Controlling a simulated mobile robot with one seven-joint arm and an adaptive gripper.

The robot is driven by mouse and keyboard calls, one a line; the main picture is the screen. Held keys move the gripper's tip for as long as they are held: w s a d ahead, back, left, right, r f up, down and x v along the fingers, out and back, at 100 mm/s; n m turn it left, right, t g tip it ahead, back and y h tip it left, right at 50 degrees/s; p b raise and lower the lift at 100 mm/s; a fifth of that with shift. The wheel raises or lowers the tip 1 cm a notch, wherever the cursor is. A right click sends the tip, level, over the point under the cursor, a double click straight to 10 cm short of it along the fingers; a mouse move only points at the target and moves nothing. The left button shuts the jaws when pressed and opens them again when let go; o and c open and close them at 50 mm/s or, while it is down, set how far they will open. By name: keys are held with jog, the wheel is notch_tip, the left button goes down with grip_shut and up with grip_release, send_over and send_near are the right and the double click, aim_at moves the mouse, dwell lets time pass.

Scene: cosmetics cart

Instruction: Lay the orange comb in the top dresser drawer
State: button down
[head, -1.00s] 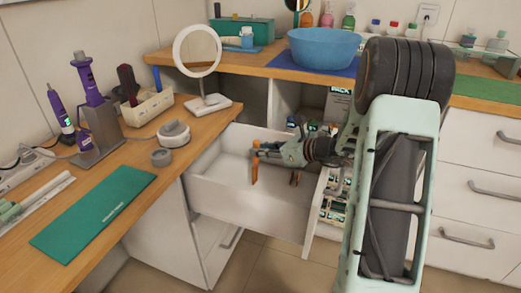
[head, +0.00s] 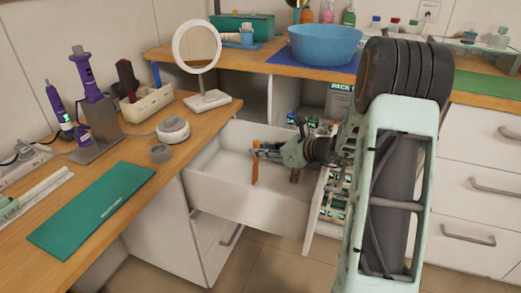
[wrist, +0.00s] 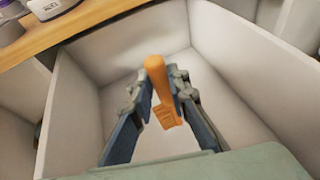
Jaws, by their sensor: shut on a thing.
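The orange comb (head: 255,170) hangs upright from my gripper (head: 258,151) inside the open white top drawer (head: 245,206). I cannot tell whether the comb's lower end touches the floor.
The drawer walls stand close around my gripper. To the left, the wooden counter (head: 190,131) holds a round mirror (head: 197,48), a grey-white round container (head: 173,130) and a green mat (head: 92,210). A blue bowl (head: 324,45) stands at the back.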

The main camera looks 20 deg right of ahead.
jog(key=shift+f+b, duration=0.45)
jog(key=shift+f, duration=0.3)
dwell(0.3)
jog(key=c, duration=1.8)
grip_release()
jog(key=shift+o, duration=0.2)
jog(key=shift+r, duration=0.1)
